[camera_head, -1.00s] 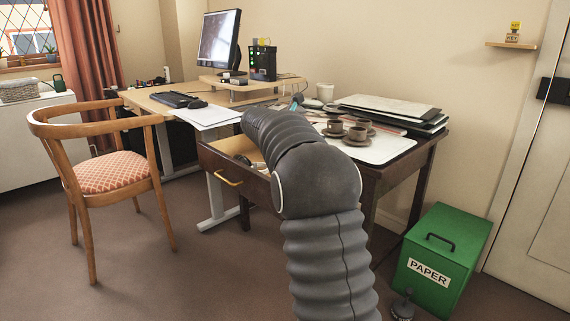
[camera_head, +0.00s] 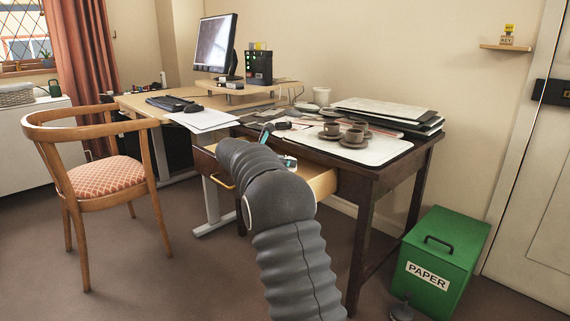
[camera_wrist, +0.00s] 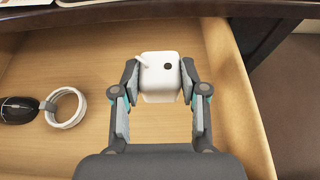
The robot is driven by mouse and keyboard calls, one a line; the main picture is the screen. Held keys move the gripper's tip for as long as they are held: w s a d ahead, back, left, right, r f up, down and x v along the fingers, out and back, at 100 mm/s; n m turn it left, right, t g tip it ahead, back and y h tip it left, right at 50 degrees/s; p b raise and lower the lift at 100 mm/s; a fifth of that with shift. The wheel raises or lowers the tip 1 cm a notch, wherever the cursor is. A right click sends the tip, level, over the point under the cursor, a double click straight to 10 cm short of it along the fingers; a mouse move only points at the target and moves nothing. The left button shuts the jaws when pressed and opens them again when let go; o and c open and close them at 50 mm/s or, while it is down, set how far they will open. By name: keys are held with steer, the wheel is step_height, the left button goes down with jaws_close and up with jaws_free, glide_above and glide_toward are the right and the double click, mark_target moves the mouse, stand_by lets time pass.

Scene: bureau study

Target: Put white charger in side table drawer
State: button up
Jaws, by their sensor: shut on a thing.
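The white charger (camera_wrist: 160,82) is between the fingers of my gripper (camera_wrist: 160,85) in the wrist view. My gripper is shut on it from both sides. Below and around it is the open side table drawer (camera_wrist: 60,75), with a pale wooden floor. The wrist view does not clearly show whether the charger touches the drawer floor. In the head view the side table (camera_head: 362,178) has its drawer (camera_head: 322,184) pulled out, and my arm hides most of it. The gripper's fingers and the charger are mostly hidden there.
A black mouse (camera_wrist: 18,110) and a white ring-shaped roll (camera_wrist: 66,108) lie in the drawer's left part. Cups (camera_head: 354,137) and a stack of folders (camera_head: 385,112) stand on the table top. A chair (camera_head: 100,175) is at left and a green paper bin (camera_head: 440,258) at right.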

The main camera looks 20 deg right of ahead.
steer(key=shift+f, duration=0.5)
steer(key=o, duration=1.2)
steer(key=shift+c, duration=0.2)
steer(key=shift+r, duration=0.2)
steer(key=v, duration=0.4)
steer(key=p+v, duration=0.1)
steer(key=v, duration=0.7)
steer(key=shift+r, duration=0.4)
steer(key=s+a+m+y, duration=0.3)
steer(key=s+m+y, duration=0.5)
steer(key=s, duration=1.6)
steer(key=s+a+f+m+y, duration=0.1)
steer(key=s+a+f+m, duration=0.2)
steer(key=s, duration=0.4)
steer(key=s+a+f+m+y, duration=0.2)
steer(key=s+a+f+m, duration=0.1)
steer(key=s+m, duration=0.3)
steer(key=s+a+f+m+t+y, duration=0.1)
steer(key=s+a+f+m, duration=0.1)
steer(key=s+m, duration=0.3)
steer(key=s+f, duration=0.1)
steer(key=s, duration=0.3)
steer(key=shift+s+a+f+y, duration=0.2)
steer(key=shift+a+y, duration=0.1)
steer(key=shift+a, duration=0.1)
